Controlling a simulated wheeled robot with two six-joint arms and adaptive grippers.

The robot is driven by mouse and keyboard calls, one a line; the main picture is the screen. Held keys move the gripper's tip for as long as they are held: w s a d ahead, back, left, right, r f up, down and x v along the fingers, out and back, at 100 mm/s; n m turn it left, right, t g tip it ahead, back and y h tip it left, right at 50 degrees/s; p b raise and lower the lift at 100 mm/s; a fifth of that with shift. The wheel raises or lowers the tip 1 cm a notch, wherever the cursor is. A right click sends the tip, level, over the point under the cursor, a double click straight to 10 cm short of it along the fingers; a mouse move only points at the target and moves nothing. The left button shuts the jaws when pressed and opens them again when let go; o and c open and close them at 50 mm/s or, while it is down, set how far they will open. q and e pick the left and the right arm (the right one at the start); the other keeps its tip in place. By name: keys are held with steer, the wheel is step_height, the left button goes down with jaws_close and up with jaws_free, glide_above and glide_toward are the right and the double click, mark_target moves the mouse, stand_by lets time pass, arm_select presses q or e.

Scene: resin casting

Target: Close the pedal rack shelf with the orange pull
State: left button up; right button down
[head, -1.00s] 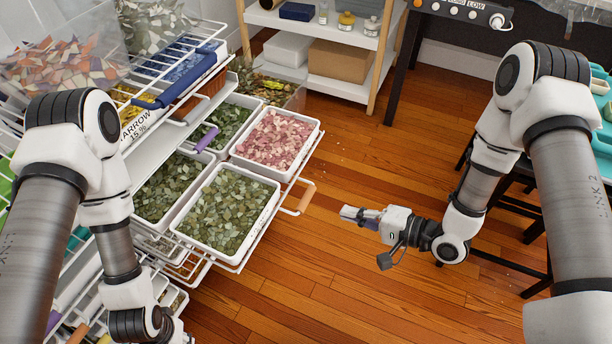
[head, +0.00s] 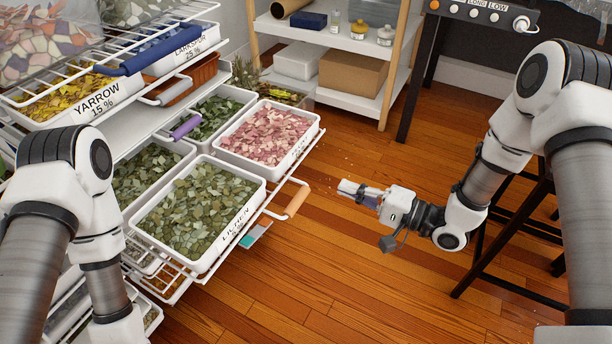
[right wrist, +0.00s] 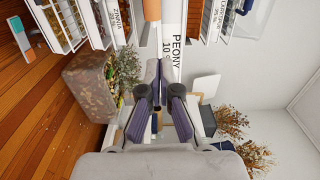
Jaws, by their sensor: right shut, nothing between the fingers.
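The rack shelf with the orange pull (head: 297,201) is slid out toward the right on the white wire rack. Its wire front rail (head: 262,222) shows around white trays of green pieces (head: 197,210) and pink pieces (head: 268,136). The orange pull also shows at the top of the right wrist view (right wrist: 152,10). My right gripper (head: 347,188) is shut and empty, in the air to the right of the pull and apart from it. Its purple-padded fingers (right wrist: 158,95) show in the right wrist view. My left gripper is below the picture edge.
Shelves with blue (head: 172,49) and purple pulls (head: 187,126) are beside and above it. A white shelf unit (head: 340,38) stands at the back. A black-legged stool (head: 515,225) stands at the right. Wooden floor (head: 330,270) is clear between rack and stool.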

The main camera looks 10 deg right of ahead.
steer(key=b+x, duration=0.3)
steer(key=x, duration=0.7)
steer(key=shift+a, duration=0.2)
steer(key=shift+w, duration=0.1)
